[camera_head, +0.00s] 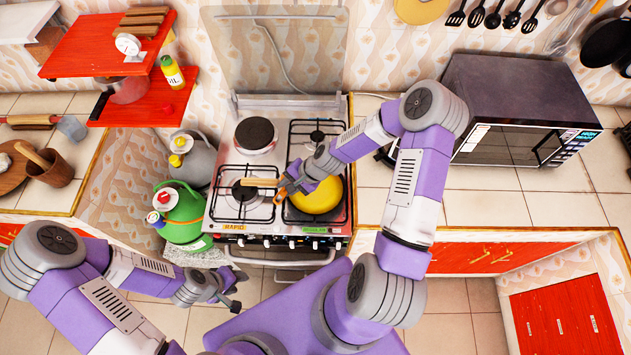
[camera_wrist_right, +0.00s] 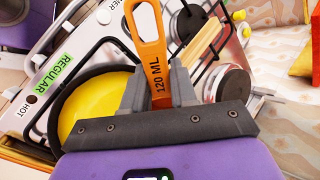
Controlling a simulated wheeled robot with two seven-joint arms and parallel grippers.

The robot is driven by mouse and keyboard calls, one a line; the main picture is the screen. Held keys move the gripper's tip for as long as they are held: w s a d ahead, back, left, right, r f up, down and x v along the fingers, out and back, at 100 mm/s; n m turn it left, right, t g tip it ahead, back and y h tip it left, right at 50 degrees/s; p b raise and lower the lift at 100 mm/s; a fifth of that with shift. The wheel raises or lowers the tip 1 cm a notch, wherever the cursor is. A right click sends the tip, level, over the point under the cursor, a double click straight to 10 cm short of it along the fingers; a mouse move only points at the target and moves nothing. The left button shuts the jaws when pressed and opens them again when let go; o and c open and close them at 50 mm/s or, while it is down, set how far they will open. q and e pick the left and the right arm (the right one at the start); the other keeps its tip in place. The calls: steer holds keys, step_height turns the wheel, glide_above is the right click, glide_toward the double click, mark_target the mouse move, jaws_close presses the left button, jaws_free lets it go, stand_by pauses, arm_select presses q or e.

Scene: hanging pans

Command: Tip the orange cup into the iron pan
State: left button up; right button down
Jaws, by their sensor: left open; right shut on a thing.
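My right gripper (camera_head: 291,184) is shut on the handle of the orange cup (camera_head: 281,193), just left of the iron pan. The iron pan (camera_wrist_right: 68,85) has a dark wall and a yellow inside. In the head view its yellow inside (camera_head: 322,197) shows on the front right burner, partly behind my gripper. My left gripper (camera_head: 227,296) is open and empty, low in front of the stove.
A wooden handle (camera_head: 258,182) reaches left over the stove (camera_head: 240,205). A grey kettle (camera_head: 193,160) and a green canister (camera_head: 181,215) stand left of the stove. A microwave (camera_head: 520,110) stands on the right counter. The counter (camera_head: 500,208) in front of it is clear.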

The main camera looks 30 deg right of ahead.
steer(key=shift+a+r+h+p, duration=0.55)
steer(key=shift+a+h+p, duration=0.25)
steer(key=shift+p, duration=0.7)
steer(key=g+h, duration=0.4)
steer(key=h, duration=0.1)
glide_above(269, 185)
steer(key=s+a, duration=0.2)
steer(key=s, duration=0.1)
steer(key=shift+w+a+p, duration=0.1)
steer(key=shift+w+p, duration=0.1)
steer(key=shift+p, duration=0.2)
